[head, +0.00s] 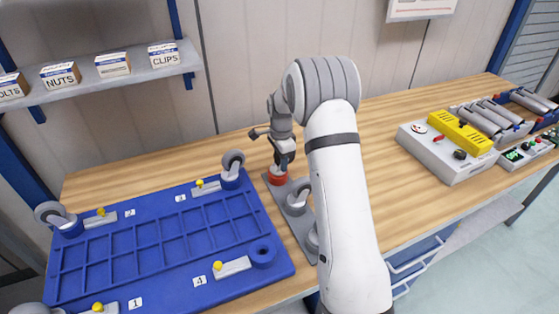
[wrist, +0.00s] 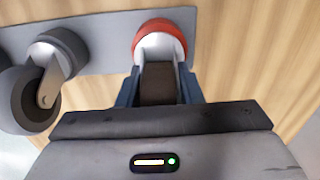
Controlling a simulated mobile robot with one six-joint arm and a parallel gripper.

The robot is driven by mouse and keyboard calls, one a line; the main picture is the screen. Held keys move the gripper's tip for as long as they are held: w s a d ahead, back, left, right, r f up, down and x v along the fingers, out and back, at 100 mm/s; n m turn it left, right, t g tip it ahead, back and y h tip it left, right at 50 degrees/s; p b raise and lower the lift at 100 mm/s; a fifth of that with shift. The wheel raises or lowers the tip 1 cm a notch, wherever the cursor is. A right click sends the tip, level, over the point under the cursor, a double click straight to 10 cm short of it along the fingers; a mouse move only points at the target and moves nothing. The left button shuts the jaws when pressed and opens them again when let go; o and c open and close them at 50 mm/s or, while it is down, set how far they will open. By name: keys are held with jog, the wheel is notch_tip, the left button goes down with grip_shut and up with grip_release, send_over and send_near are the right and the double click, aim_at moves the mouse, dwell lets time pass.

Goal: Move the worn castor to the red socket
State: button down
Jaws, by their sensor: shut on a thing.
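The castor (wrist: 158,84) in my gripper has a dark brownish wheel and a pale fork; I take it to be the worn one. My gripper (wrist: 159,92) is shut on its wheel, with a blue finger on each side. The red socket (wrist: 160,28) is a ring on a grey plate, and the castor's pale base shows within its outline. In the head view, my gripper (head: 285,152) is over the red socket (head: 277,179), with the castor's pale lower part (head: 279,169) at the ring. I cannot tell whether it is fully seated.
The grey plate (head: 282,210) also carries other castors (head: 296,197), close to my arm. A blue tray (head: 215,280) lies left, with castors at several corners and an empty round socket (head: 263,252) near label 4. A grey control box (head: 447,152) stands right. The wooden bench behind is clear.

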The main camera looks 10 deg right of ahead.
jog(key=shift+f, duration=0.25)
dwell(0.5)
jog(key=c, duration=0.9)
grip_release()
jog(key=shift+r+b, duration=0.9)
jog(key=shift+r, duration=3.05)
jog(key=s+a+r+n+t, duration=0.1)
jog(key=s+r+n, duration=0.4)
jog(key=s, duration=0.4)
jog(key=s+r+n+t, duration=0.1)
jog(key=s+r+n, duration=0.2)
jog(key=s+r, duration=0.55)
jog(key=s+f+n, duration=0.1)
jog(key=s+n, duration=0.1)
jog(key=s, duration=0.4)
jog(key=s+f+n, duration=0.1)
jog(key=s+n, duration=0.2)
jog(key=s, duration=0.3)
jog(key=s+f+n+t, duration=0.1)
jog(key=s+n, duration=0.1)
jog(key=s, duration=0.4)
jog(key=shift+s+a+f, duration=0.1)
jog(key=shift+s+a, duration=0.15)
jog(key=shift+s, duration=0.15)
